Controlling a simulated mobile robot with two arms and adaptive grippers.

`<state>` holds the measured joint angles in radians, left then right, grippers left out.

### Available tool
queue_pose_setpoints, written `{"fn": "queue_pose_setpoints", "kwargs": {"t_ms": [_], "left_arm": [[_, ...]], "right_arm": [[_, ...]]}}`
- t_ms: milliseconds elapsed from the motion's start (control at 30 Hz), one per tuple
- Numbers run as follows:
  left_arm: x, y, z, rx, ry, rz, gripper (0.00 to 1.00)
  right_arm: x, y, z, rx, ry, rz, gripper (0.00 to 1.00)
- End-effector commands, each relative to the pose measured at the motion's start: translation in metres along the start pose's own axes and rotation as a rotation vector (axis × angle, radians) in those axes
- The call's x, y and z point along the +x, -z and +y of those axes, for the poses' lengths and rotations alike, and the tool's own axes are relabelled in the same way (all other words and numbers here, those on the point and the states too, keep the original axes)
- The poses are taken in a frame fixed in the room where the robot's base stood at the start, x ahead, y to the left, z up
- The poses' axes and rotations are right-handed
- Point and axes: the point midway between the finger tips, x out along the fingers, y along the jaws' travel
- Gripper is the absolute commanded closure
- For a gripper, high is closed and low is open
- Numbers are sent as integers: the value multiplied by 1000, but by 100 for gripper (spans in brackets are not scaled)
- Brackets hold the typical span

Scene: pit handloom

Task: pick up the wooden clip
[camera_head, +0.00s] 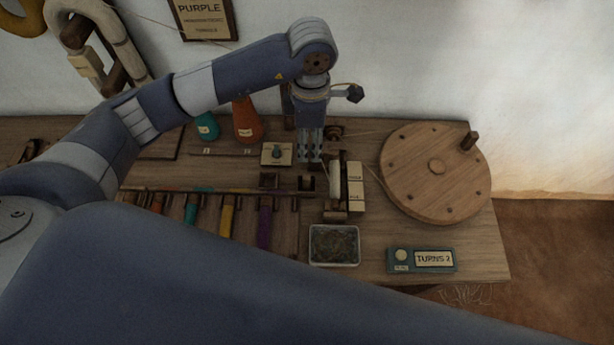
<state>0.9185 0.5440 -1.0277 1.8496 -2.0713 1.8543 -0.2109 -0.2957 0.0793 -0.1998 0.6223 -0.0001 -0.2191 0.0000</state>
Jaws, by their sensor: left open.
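My left gripper (311,157) comes down from above at the middle of the wooden table, fingers pointing down, open. A small dark notched piece (306,184), perhaps the wooden clip, sits just below and in front of the fingertips. A similar small dark piece (268,180) lies to its left; I cannot tell for sure which one is the clip. The gripper appears apart from both and empty. My right gripper is not in view.
A big wooden wheel (420,185) with a knob stands right of the gripper. A white spool (335,183) is close by. A pale tray (334,261), a teal "TURNS 2" box (405,266), an orange cone (245,125) and several coloured bobbins surround the spot.

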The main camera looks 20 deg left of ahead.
Motion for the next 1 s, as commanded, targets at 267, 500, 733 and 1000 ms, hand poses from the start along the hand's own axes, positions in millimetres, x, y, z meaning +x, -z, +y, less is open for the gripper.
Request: {"fn": "queue_pose_setpoints", "kwargs": {"t_ms": [267,500,733,1000], "left_arm": [[39,0,0,0,0,-1,58],[60,0,0,0,0,-1,58],[89,1,-2,-1,6,2,58],[116,1,-1,0,3,0,58]], "right_arm": [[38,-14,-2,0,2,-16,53],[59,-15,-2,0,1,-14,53],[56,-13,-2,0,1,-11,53],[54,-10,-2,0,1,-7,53]]}}
